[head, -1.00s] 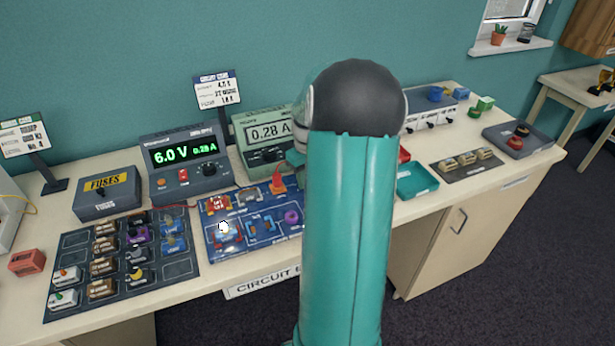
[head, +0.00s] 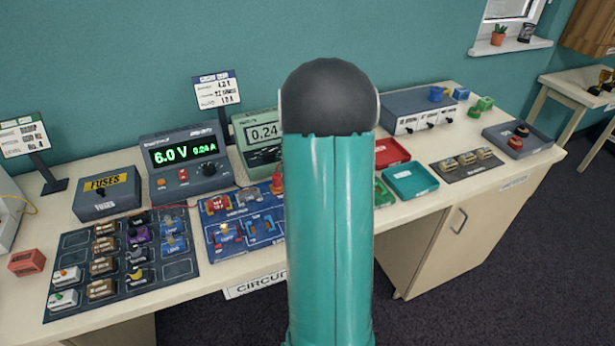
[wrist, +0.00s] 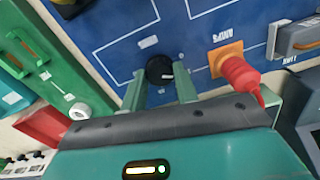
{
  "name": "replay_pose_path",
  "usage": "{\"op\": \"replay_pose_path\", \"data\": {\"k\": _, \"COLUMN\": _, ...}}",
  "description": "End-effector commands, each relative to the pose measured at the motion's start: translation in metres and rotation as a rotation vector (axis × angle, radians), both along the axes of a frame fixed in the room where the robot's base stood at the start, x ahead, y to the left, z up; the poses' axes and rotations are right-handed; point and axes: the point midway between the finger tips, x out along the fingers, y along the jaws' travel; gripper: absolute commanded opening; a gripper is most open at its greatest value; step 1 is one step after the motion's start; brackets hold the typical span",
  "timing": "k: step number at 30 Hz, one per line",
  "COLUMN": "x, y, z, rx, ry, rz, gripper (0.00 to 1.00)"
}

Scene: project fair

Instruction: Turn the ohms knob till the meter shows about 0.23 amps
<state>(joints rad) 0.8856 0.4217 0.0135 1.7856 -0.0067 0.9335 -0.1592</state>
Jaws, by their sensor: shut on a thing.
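The ohms knob (wrist: 158,69) is black with a pale pointer mark and sits on the blue circuit board (wrist: 110,35) in the wrist view. My gripper (wrist: 160,78) is shut on it, one finger on each side. In the head view, my arm hides the knob and gripper. The green meter (head: 252,119) stands behind the board, and its display (head: 264,132) reads 0.24, its right end hidden by my arm. The grey power supply (head: 190,187) shows 6.0 V and 0.24 A. The board also shows in the head view (head: 232,257).
A red plug (wrist: 238,74) stands close to the right finger in the wrist view. A part tray (head: 75,242) lies left of the board. Red (head: 392,151) and teal (head: 412,181) trays lie right of my arm.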

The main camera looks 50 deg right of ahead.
Motion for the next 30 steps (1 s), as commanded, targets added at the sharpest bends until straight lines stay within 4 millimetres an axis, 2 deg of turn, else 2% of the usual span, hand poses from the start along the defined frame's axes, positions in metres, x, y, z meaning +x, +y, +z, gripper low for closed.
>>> {"op": "replay_pose_path", "data": {"k": 6, "x": -0.001, "y": 0.000, "z": 0.000, "rx": 0.002, "ry": 0.002, "rz": 0.000, "gripper": 0.07}}
{"op": "replay_pose_path", "data": {"k": 7, "x": -0.001, "y": 0.000, "z": 0.000, "rx": 0.002, "ry": 0.002, "rz": 0.000, "gripper": 0.34}}
{"op": "replay_pose_path", "data": {"k": 10, "x": -0.001, "y": 0.000, "z": 0.000, "rx": 0.001, "ry": 0.002, "rz": 0.001, "gripper": 0.52}}
{"op": "replay_pose_path", "data": {"k": 18, "x": 0.000, "y": 0.000, "z": 0.000, "rx": 0.001, "ry": 0.001, "rz": 0.001, "gripper": 0.52}}
{"op": "replay_pose_path", "data": {"k": 22, "x": 0.000, "y": 0.000, "z": 0.008, "rx": -0.001, "ry": 0.001, "rz": 0.002, "gripper": 0.52}}
{"op": "replay_pose_path", "data": {"k": 26, "x": 0.001, "y": 0.000, "z": 0.028, "rx": -0.003, "ry": -0.002, "rz": 0.003, "gripper": 0.52}}
{"op": "replay_pose_path", "data": {"k": 30, "x": 0.001, "y": 0.000, "z": 0.059, "rx": -0.003, "ry": -0.002, "rz": 0.003, "gripper": 0.52}}
